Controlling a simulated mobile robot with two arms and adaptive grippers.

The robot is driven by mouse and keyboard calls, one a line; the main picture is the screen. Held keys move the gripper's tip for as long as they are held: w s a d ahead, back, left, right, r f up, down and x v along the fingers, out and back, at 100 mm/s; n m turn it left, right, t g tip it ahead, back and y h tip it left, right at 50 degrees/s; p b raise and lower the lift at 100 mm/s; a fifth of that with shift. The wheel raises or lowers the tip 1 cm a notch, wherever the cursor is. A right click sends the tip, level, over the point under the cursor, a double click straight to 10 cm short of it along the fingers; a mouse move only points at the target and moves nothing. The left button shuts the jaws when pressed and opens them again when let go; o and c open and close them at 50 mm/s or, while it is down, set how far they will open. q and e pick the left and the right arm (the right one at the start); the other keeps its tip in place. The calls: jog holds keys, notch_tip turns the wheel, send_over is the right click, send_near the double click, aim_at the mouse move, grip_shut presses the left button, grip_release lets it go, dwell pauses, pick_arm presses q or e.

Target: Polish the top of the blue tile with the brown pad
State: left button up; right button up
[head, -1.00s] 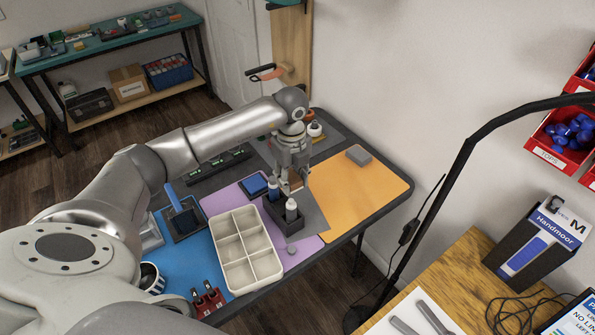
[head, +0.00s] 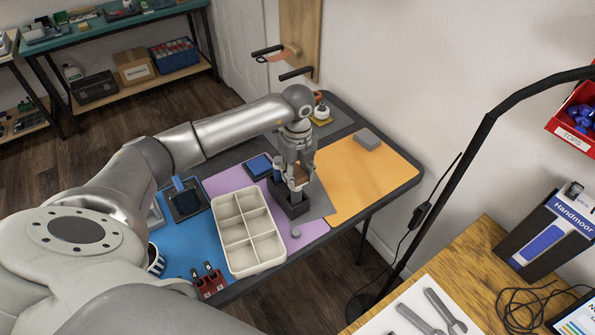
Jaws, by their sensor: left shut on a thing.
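The blue tile (head: 258,166), a small flat square, lies on the purple mat, left of my left gripper. My left gripper (head: 298,184) points down over the grey mat and is shut on a small brown thing (head: 299,175), which looks like the brown pad. The fingers hide much of it. It is above or just behind a dark rack (head: 294,210), apart from the blue tile. I cannot tell its exact height. My right gripper is not in view.
A cream divided tray (head: 228,258) stands in front of the tile. A grey block (head: 368,138) lies on the orange mat (head: 365,175), which is otherwise clear. A black lamp arm (head: 470,160) rises at right.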

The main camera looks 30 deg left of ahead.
aim_at(297, 173)
pick_arm(q)
jog(key=shift+s+f+b, duration=0.1)
jog(key=shift+f+b, duration=0.2)
jog(key=shift+f, duration=0.25)
dwell(1.8)
jog(key=shift+r, duration=0.15)
jog(key=shift+r+p, duration=2.5)
jog(key=shift+r, duration=0.9)
